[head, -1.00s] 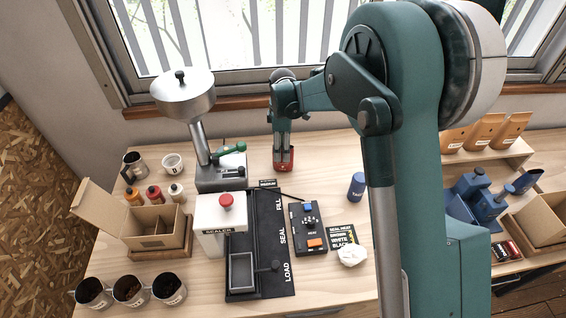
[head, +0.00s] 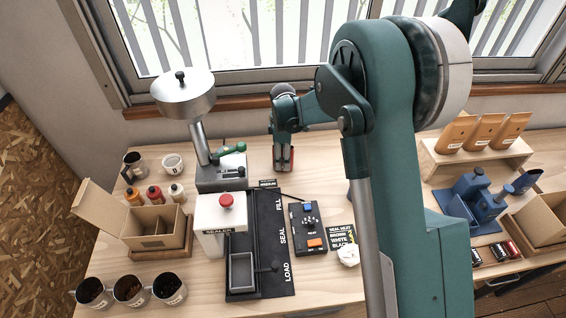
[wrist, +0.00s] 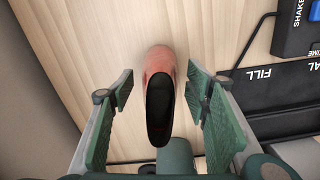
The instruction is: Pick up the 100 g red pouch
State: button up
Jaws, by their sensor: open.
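The red pouch (head: 291,157) stands on the table near the window, partly hidden behind my gripper in the head view. In the wrist view the red pouch (wrist: 160,62) is between my fingers, with its dark, open-looking top facing the camera. My gripper (wrist: 160,95) is open, with one finger on each side of the pouch and a visible gap on both sides. In the head view my gripper (head: 284,165) points down at the pouch. The 100 g marking cannot be read.
The fill-and-seal station (head: 271,250) and a black control box (head: 308,228) are in front of the pouch. A metal hopper (head: 183,95) rises to its left. Several brown pouches (head: 484,131) stand on a shelf at right. Bare table lies right of the red pouch.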

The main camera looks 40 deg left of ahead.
dwell(0.5)
jog(key=c, duration=0.8)
jog(key=shift+r, duration=0.15)
jog(key=shift+r, duration=4.85)
